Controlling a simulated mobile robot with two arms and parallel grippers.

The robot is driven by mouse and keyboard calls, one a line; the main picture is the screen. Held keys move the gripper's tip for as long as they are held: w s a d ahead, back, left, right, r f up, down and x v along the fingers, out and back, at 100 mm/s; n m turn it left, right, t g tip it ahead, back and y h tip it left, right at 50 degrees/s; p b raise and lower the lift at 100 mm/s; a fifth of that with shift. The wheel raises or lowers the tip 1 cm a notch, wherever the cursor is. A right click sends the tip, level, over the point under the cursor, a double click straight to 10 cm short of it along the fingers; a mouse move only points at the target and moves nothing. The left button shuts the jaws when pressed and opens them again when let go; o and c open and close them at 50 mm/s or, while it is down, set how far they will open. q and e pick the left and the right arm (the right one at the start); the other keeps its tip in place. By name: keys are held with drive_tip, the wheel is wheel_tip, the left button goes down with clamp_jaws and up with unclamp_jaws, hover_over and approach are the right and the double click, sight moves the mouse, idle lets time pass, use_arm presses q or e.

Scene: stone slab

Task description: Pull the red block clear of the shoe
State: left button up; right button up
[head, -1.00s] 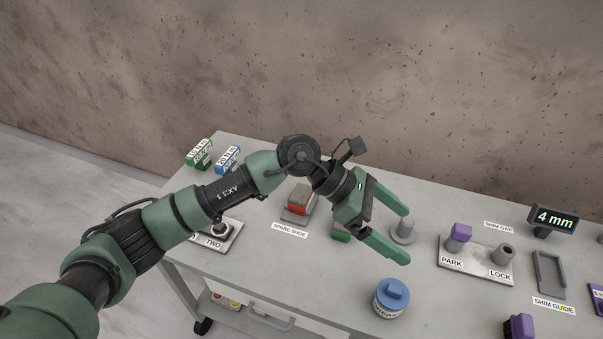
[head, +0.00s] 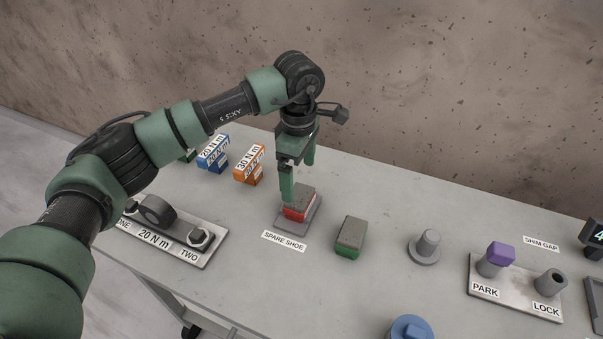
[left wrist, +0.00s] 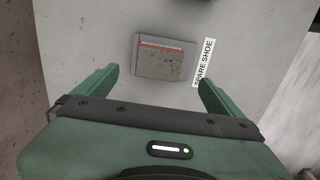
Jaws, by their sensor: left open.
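The red block (head: 299,212) sits in the grey shoe (head: 312,222), behind the label SPARE SHOE; its top is speckled grey and its side red. In the left wrist view the red block (left wrist: 160,62) shows between and beyond my fingers, with only a thin red edge visible. My left gripper (head: 298,178) points down above the block, its two green fingers apart and empty. It also shows in the left wrist view (left wrist: 157,85), open. From the pictures I cannot tell the exact gap between fingertips and block. My right gripper is not in view.
A green block with a speckled top (head: 350,236) stands right of the shoe. Orange (head: 249,165) and blue (head: 212,154) labelled boxes stand behind to the left. A grey peg (head: 427,243) and the PARK/LOCK plate (head: 515,298) are at right. A plate marked 20 N m (head: 175,232) is at left.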

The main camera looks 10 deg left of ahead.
sight(299, 195)
use_arm(q)
drive_tip(key=shift+w+f+p, duration=0.2)
drive_tip(key=shift+f+p, duration=0.2)
drive_tip(key=shift+f, duration=0.55)
wheel_tip(299, 195, down, 5)
drive_tip(key=shift+s+r+p, duration=0.1)
drive_tip(key=shift+s+p, duration=0.05)
drive_tip(key=shift+p, duration=0.5)
drive_tip(key=shift+f, duration=0.7)
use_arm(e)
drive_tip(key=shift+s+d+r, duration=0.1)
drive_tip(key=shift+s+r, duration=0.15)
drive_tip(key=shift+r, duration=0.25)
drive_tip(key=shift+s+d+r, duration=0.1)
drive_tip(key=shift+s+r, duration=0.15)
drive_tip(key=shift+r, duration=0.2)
